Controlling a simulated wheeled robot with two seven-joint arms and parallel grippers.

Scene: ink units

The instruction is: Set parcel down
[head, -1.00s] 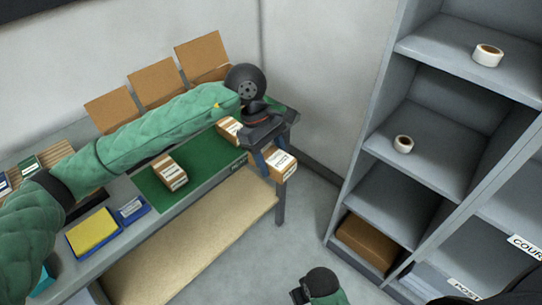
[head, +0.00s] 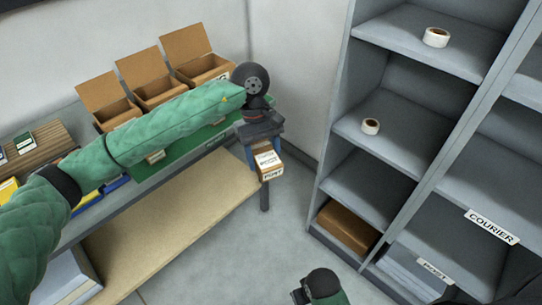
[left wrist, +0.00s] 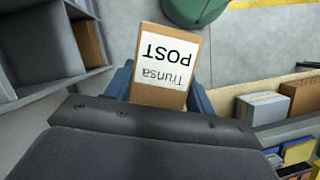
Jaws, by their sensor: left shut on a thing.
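The parcel (head: 268,163) is a small brown carton with a white label. My left gripper (head: 256,147) is shut on it and holds it in the air just off the right end of the bench. In the left wrist view the parcel (left wrist: 165,70) sits between the blue fingers, and its label reads POST upside down. The shelf unit at right carries a COURIER sign (head: 491,226) and a POST sign (head: 435,271) on its lower shelves. My right gripper (head: 300,294) is at the bottom edge, and its fingers are too unclear to read.
Open cardboard boxes (head: 203,66) line the back of the bench. My left arm covers much of the green mat (head: 205,140). Tape rolls (head: 436,37) and a brown box (head: 346,228) stand on the shelves. Grey floor lies clear between bench and shelf.

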